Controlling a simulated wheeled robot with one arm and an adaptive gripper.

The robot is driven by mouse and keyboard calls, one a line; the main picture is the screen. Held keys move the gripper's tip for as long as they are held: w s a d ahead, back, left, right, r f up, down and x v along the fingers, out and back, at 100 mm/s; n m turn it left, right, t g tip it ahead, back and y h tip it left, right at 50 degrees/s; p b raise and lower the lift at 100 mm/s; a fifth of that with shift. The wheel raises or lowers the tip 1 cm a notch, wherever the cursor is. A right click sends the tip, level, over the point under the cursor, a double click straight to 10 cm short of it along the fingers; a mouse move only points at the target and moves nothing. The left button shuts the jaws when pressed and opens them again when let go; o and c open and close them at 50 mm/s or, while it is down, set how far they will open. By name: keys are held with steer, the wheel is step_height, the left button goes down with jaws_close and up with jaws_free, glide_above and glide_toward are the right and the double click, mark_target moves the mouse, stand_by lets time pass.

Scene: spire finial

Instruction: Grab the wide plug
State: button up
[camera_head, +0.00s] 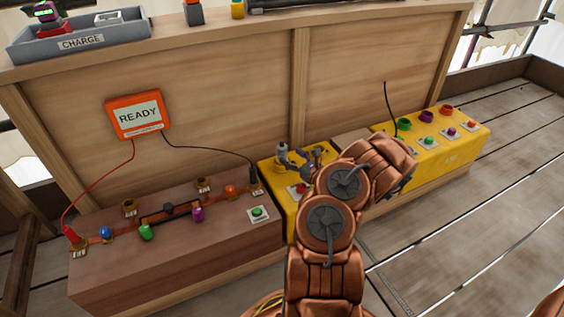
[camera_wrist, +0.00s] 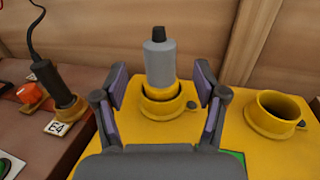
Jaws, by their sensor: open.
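A thick grey plug with a black tip (camera_wrist: 160,65), which looks like the wide plug, stands upright in a yellow round socket (camera_wrist: 160,107) in the wrist view. My gripper (camera_wrist: 162,84) is open, with one purple-padded finger on each side of the plug. Gaps show between both pads and the plug, so nothing is held.
An empty yellow socket (camera_wrist: 278,113) is to the right. A slim black plug with a cord (camera_wrist: 50,82) stands at the left by an E4 label. An orange READY box (camera_head: 138,115) hangs on the wooden back wall. A CHARGE tray (camera_head: 115,36) sits on the upper shelf.

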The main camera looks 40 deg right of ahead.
mark_target(286, 151)
steer(key=shift+w+d+b, duration=0.2)
steer(key=shift+w+b, duration=1.15)
steer(key=shift+w, duration=1.5)
steer(key=shift+r, duration=0.1)
jaws_close()
steer(key=shift+r, duration=0.1)
